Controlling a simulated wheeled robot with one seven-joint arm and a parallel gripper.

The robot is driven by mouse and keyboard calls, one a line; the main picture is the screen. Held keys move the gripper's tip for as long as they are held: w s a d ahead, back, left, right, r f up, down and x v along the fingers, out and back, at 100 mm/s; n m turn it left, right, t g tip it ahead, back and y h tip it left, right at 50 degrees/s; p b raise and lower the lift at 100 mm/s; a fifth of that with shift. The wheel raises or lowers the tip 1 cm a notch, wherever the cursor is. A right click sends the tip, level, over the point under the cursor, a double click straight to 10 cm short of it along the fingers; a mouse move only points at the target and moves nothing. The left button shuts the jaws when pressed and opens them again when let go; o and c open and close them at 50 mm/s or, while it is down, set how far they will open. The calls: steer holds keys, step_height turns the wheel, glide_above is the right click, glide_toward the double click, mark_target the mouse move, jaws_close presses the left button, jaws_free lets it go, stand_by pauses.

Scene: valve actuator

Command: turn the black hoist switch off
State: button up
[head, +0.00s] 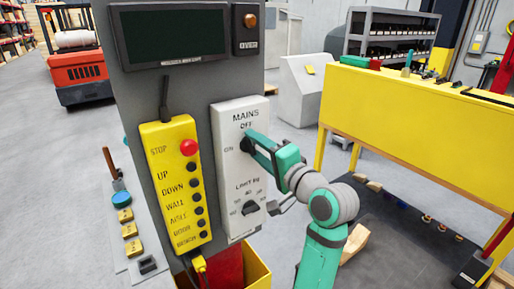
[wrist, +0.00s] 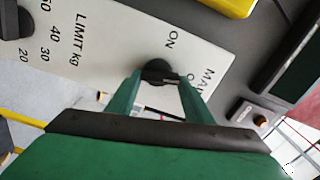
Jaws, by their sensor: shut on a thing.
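The black hoist switch is a small round knob on the white panel (head: 237,185) marked MAINS, with OFF above it and ON to its left in the head view. The switch (wrist: 156,70) shows between my fingertips in the wrist view, close to the ON label. My gripper (head: 250,142) reaches in from the right; its two green fingers (wrist: 160,82) are shut on the switch, one on each side. The fingers hide most of the knob in the head view, and I cannot tell clearly which way it points.
A black LIMIT KG knob (head: 250,207) is lower on the same panel. A yellow pendant (head: 176,185) with a red STOP button (head: 189,147) hangs to the left. A dark display (head: 172,33) is above. A yellow bench (head: 410,110) stands at the right.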

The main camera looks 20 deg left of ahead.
steer(key=shift+f+m, duration=0.1)
steer(key=shift+m, duration=0.8)
steer(key=o, duration=1.1)
steer(key=shift+c, duration=0.2)
steer(key=shift+d, duration=0.1)
steer(key=v, duration=1)
steer(key=shift+s+d, duration=0.25)
steer(key=shift+d, duration=0.05)
